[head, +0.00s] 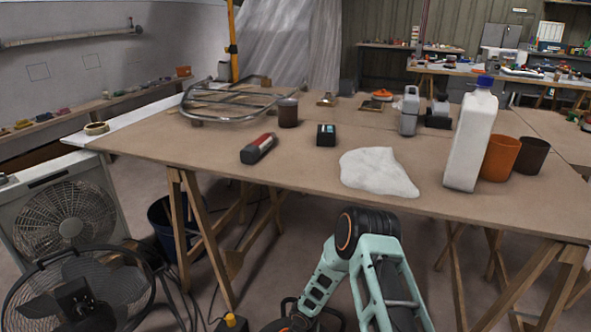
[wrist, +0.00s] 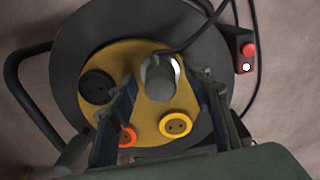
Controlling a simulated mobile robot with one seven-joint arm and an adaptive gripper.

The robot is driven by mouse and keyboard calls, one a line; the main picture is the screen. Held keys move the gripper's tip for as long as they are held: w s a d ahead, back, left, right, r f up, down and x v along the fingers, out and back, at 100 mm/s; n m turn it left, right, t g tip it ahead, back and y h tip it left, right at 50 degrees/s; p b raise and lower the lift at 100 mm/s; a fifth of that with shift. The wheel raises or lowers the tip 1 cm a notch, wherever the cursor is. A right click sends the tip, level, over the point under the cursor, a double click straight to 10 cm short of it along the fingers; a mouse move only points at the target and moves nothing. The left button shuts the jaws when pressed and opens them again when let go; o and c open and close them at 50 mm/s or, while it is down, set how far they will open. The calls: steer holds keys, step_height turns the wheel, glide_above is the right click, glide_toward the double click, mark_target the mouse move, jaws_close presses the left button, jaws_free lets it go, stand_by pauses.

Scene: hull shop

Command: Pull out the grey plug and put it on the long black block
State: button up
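A grey plug (wrist: 160,78) with a dark cable sits at the yellow face of a cable reel (wrist: 135,60) in the wrist view. My gripper (wrist: 163,86) is open, one finger on each side of the plug, with a gap showing on both sides. The reel face also has black, yellow and orange round sockets. A black block with a red knob and a white spot (wrist: 236,48) lies right of the reel; I cannot tell if it is the long black block. In the head view my gripper and the plug are hidden.
The brown workbench (head: 230,168) holds a long red and dark tool (head: 258,148), a small black box (head: 326,137), a white cloth (head: 376,172), a white jug (head: 470,140) and cups. A fan (head: 75,290) stands at lower left. Cables lie on the floor.

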jaws_close()
steer(key=shift+r, duration=0.15)
steer(key=shift+r+p, duration=2)
steer(key=shift+r, duration=0.9)
